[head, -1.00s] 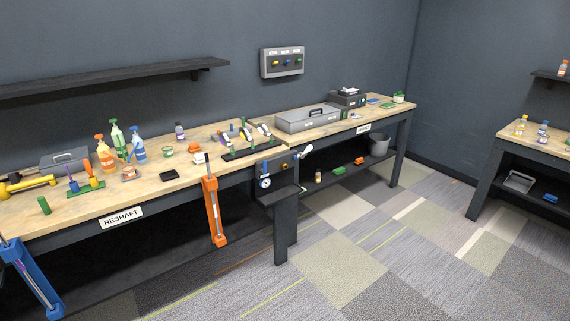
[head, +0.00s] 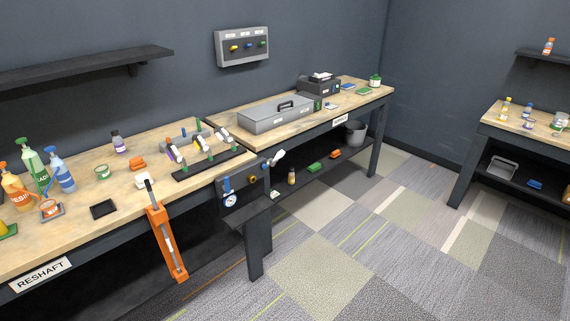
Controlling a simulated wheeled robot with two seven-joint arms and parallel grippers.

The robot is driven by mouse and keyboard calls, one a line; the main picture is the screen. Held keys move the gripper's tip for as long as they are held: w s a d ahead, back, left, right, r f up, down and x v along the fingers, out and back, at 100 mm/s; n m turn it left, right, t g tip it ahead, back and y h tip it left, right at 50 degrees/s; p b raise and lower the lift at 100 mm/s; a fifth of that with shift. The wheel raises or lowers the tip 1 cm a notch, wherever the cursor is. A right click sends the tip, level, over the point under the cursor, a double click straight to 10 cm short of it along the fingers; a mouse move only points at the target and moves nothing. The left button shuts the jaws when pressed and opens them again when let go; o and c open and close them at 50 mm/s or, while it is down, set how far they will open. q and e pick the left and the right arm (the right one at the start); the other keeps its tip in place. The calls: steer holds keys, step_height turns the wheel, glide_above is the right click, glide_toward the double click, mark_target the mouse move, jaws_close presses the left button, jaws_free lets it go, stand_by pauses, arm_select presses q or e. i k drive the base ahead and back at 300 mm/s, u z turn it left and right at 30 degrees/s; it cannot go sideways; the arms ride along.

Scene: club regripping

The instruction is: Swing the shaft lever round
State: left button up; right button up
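A dark station (head: 246,190) is fixed to the front of the workbench, near the middle of the view. It carries a round white gauge (head: 230,201), a blue upright handle (head: 227,184), a yellow-orange knob (head: 253,180) and a white-ended lever (head: 276,158) that sticks up and out to the right. No label marks any of these as the shaft lever, so I cannot tell which it is. An orange clamp-like tool with a black-tipped handle (head: 166,243) leans at the bench front, left of the station. Neither of my grippers is in view.
The RESHAFT bench (head: 70,229) holds spray bottles (head: 61,172), a black pad (head: 103,209) and a rack of clubs (head: 207,165). A grey toolbox (head: 275,115) stands farther along. Carpet before the station is clear. Another bench (head: 480,133) stands at right.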

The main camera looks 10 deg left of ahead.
mark_target(226, 187)
steer(key=u, duration=0.15)
steer(key=i, duration=1.25)
steer(key=u, duration=0.65)
